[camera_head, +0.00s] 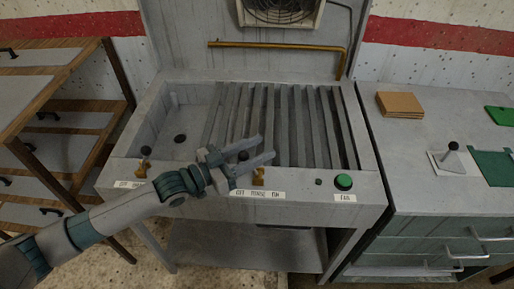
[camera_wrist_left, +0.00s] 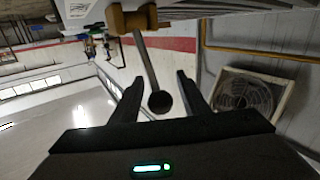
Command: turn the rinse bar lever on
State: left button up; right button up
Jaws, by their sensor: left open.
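The rinse lever has a brass base (camera_head: 259,176) on the front panel, above a label (camera_head: 257,193) that seems to read OFF, RINSE and ON. Its black knob (camera_head: 243,155) sits up and to the left of the base, toward the OFF side. My left gripper (camera_head: 263,150) reaches in from the left and is open around the lever. In the left wrist view the black knob (camera_wrist_left: 160,102) and its grey rod lie between the two spread fingers, with a visible gap on each side. The lever's brass base (camera_wrist_left: 132,18) shows at the top. My right gripper is out of view.
Another black-knobbed lever (camera_head: 145,151) stands at the panel's left. A green button (camera_head: 344,182) labelled FAN is at the right. A brass pipe (camera_head: 280,46) crosses the back wall below a fan (camera_head: 280,10). A side counter (camera_head: 408,150) holds a brown block (camera_head: 399,104).

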pick_arm(q)
jog(key=shift+c, duration=0.5)
grip_shut()
